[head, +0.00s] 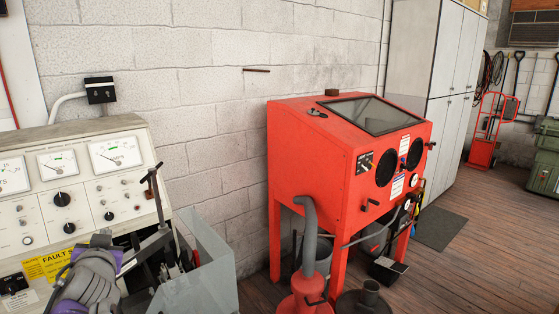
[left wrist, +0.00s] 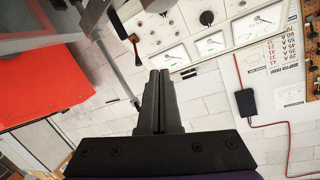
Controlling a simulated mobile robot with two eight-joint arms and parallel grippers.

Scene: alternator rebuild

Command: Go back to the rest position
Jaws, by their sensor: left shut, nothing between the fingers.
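My left gripper (head: 100,241) shows at the lower left of the head view, in front of the test bench (head: 88,160) with its dials and knobs. In the left wrist view, the dark fingers of my left gripper (left wrist: 160,78) are pressed together with nothing between them. The bench's dial panel (left wrist: 212,42) is beyond the fingers at the top of that view. My right gripper is in neither view.
A grey metal guard (head: 205,265) stands right of the bench. A red blasting cabinet (head: 325,150) with a hose stands against the block wall. Tall grey lockers (head: 437,70), a red hand truck (head: 490,125) and green cases (head: 546,160) are farther right. Wooden floor (head: 485,250) is open at right.

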